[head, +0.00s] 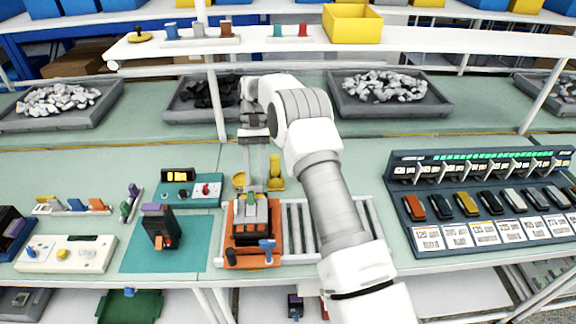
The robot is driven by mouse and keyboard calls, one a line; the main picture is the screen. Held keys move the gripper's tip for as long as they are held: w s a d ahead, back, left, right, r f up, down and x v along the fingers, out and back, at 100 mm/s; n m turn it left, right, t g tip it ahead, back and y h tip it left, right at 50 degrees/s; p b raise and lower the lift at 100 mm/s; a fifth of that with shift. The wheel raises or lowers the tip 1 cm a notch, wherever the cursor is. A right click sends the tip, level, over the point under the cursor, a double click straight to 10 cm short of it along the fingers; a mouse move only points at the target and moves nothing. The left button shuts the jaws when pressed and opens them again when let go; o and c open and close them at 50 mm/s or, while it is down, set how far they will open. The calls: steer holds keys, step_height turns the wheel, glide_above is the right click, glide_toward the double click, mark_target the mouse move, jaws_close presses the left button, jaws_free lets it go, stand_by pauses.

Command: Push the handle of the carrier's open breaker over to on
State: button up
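The orange carrier (235,258) stands on the bench, left of my forearm. It holds a dark grey breaker block (251,231) with a small green part on top and a blue clamp-like knob (267,246) at its front right. My gripper (258,187) points down at the back of the carrier, above or just behind the breaker. Its two grey fingers look apart with nothing visible between them. Whether the fingertips touch the breaker cannot be told. The breaker's handle and its position are too small to make out.
A roller track (296,222) runs right of the carrier. A dark breaker (160,228) stands on a teal mat (194,252) to the left, before a teal test box (174,194). Yellow pieces (277,172) stand behind the carrier. A breaker rack (400,190) fills the right.

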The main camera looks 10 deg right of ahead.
steer(key=s+d+r+b, duration=0.1)
steer(key=s+d+r, duration=0.2)
steer(key=d+r, duration=0.3)
steer(key=d, duration=0.3)
steer(key=shift+s, duration=0.35)
steer(key=s+a+r+n+t+h, duration=0.15)
steer(key=s+r+t, duration=0.45)
steer(key=s+r, duration=0.65)
steer(key=s+r+t, duration=0.1)
steer(key=s+t, duration=0.6)
steer(key=s, duration=0.6)
steer(key=shift+s+a+n, duration=0.25)
steer(key=shift+n, duration=0.1)
